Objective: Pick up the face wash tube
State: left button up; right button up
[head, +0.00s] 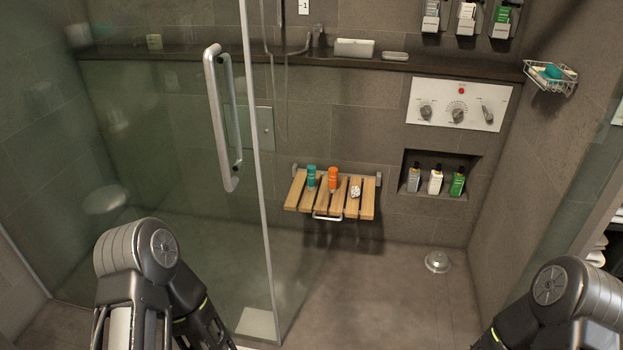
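I cannot tell which thing, if any, is the face wash tube. A teal bottle or tube (311,175) and an orange bottle or tube (333,179) stand upright on the slatted wooden shower seat (364,205). A small white patterned item (355,191) lies beside the orange one. Their labels are too small to read. Parts of both my arms show at the bottom left and bottom right of the head view. Neither gripper shows.
A glass door with a metal handle (223,120) covers the left. A wall niche (435,160) holds three bottles. Dispensers (466,18) hang above a dark ledge (300,62). A wire basket (549,77) is at upper right. The floor (370,290) looks mostly clear.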

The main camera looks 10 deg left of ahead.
aim_at(310, 169)
jog(key=i+l, duration=0.2)
jog(key=i, duration=0.3)
jog(key=i+l, duration=0.25)
jog(key=i, duration=0.3)
jog(key=i+l+z, duration=0.1)
jog(key=i, duration=1.65)
